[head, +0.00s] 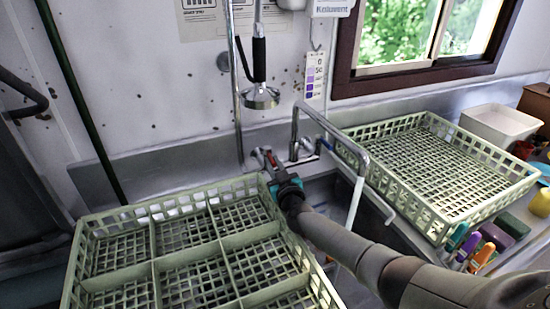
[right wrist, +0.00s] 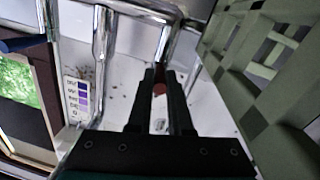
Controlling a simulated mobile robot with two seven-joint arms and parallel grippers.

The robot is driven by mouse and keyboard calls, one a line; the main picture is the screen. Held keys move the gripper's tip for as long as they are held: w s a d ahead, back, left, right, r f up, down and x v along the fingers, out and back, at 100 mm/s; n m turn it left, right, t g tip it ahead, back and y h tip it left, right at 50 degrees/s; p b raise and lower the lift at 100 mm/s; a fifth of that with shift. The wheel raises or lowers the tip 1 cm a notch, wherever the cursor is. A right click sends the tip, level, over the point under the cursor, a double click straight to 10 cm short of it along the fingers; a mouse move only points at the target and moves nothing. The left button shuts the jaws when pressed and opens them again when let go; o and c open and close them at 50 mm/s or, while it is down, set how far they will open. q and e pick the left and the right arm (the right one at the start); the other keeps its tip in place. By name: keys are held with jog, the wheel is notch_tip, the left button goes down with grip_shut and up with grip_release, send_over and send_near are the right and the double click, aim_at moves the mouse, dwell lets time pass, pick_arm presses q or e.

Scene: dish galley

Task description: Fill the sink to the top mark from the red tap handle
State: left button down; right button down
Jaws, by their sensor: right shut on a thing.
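My right gripper (head: 272,168) reaches in from the lower right to the tap at the back wall. It is shut on the red tap handle (head: 270,158); a bit of red (right wrist: 159,88) shows between the fingers in the right wrist view. The chrome tap spout (head: 335,128) arches over the sink (head: 325,190). A white, stream-like length (head: 354,203) hangs from the spout's end; it looks like running water. A blue handle (head: 326,142) is right of the red one. My arm and the left rack hide much of the sink; I cannot make out the water level or top mark. My left gripper is out of view.
A pale green divided rack (head: 150,245) stands at front left, close to my gripper. Another green rack (head: 430,170) is on the right counter. A spray head (head: 260,95) hangs above. Bottles (head: 470,243) and a white tub (head: 500,125) stand at right.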

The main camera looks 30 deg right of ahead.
jog(key=shift+h, duration=0.3)
jog(key=c, duration=0.8)
grip_release()
jog(key=shift+c, duration=0.2)
jog(key=shift+s, duration=0.15)
jog(key=shift+s+a+p, duration=0.2)
jog(key=shift+s+p, duration=0.4)
jog(key=s+a+p, duration=0.2)
jog(key=s+p, duration=0.2)
jog(key=s, duration=0.6)
jog(key=shift+s, duration=0.2)
jog(key=shift+c, duration=0.3)
